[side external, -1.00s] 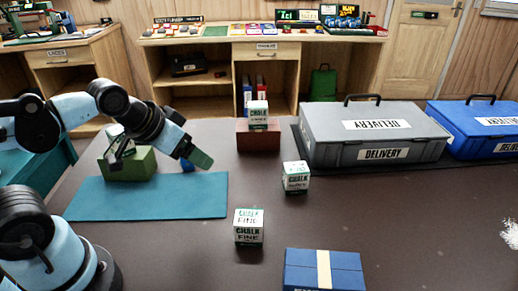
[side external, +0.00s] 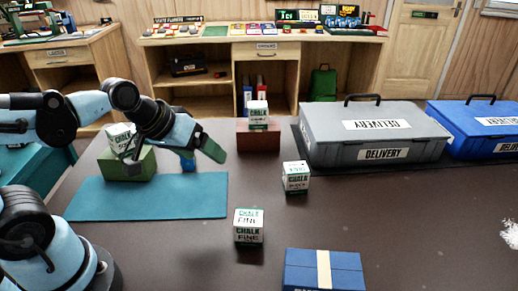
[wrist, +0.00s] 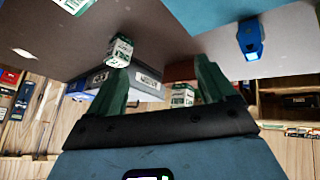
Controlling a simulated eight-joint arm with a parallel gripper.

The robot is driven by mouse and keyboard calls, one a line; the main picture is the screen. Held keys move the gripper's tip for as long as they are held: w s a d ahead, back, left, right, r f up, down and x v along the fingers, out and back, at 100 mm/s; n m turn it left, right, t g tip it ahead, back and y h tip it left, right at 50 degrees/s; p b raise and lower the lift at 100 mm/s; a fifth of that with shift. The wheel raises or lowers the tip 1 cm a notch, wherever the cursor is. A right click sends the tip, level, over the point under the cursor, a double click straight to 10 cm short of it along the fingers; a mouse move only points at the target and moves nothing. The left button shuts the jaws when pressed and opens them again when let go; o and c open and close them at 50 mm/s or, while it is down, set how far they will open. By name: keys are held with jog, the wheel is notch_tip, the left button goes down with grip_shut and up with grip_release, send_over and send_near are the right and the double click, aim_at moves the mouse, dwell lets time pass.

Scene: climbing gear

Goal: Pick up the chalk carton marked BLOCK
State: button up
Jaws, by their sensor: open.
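Several white-and-green chalk cartons show in the side view. One stands on the table at centre (side external: 296,177); its lower word is too small to read surely. The carton marked FINE (side external: 249,226) stands nearer. Another carton (side external: 258,115) is on a red-brown block, and another (side external: 120,138) on a green block, partly hidden by my arm. My gripper (side external: 208,148) is open and empty, above the back right of the teal mat, left of the centre carton. In the wrist view, the centre carton (wrist: 120,50) shows beyond the left finger and the red-brown block's carton (wrist: 182,95) between the fingers.
The teal mat (side external: 150,200) lies at left. A blue item (side external: 187,164) stands at its back edge, below my gripper. A grey DELIVERY case (side external: 375,140) and a blue one (side external: 480,125) are at back right. A blue box (side external: 323,270) is in front. Right table is mostly clear.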

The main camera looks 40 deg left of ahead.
jog(key=w+d+f+n+h, duration=0.25)
jog(key=w+n, duration=0.35)
jog(key=n, duration=0.4)
jog(key=n+t+h, duration=0.2)
jog(key=n+h, duration=0.4)
jog(key=n, duration=0.8)
send_near(294, 168)
jog(key=shift+y, duration=0.25)
jog(key=x, duration=1)
jog(key=shift+w+d, duration=0.25)
jog(key=shift+d, duration=0.1)
jog(key=c, duration=1.1)
